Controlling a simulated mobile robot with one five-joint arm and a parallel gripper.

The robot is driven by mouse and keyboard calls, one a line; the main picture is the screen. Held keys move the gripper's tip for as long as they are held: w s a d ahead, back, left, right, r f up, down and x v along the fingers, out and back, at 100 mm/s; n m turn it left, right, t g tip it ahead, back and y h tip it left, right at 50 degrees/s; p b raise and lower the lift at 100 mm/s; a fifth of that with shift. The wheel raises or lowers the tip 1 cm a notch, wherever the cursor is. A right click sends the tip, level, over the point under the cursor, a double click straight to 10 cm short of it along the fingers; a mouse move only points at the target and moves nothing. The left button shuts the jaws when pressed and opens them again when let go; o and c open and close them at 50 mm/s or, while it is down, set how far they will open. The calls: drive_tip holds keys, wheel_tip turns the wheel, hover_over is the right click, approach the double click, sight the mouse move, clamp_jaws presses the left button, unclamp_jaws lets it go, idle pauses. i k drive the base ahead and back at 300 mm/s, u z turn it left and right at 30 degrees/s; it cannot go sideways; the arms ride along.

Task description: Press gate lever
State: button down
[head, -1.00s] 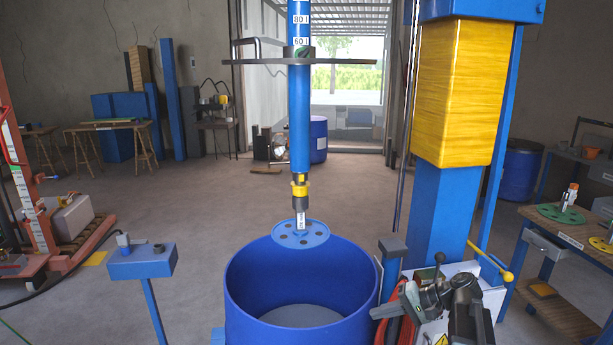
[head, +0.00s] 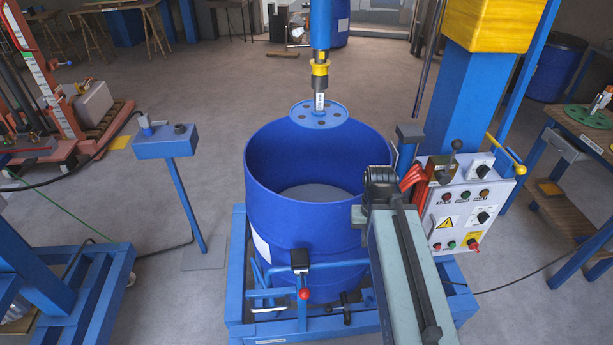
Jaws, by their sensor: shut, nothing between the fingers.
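A short lever with a black top (head: 299,259) and a red knob (head: 304,293) sits at the front of the blue drum frame. I cannot tell for sure that it is the gate lever. The open blue drum (head: 300,225) stands upright in the frame, behind this lever. My arm reaches up from the bottom edge, right of the lever and in front of the drum's right side. My gripper's fingers do not show; they seem hidden beyond the end of my arm.
The mixer shaft with its disc (head: 320,115) hangs over the drum's far rim. A control panel (head: 465,215) stands right of my arm, with a yellow-tipped handle (head: 518,169) above it. A blue pedestal box (head: 165,141) stands left. Floor between pedestal and drum is clear.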

sight(300, 258)
drive_tip(key=u, duration=1.4)
drive_tip(key=k, duration=0.4)
drive_tip(key=u, duration=0.75)
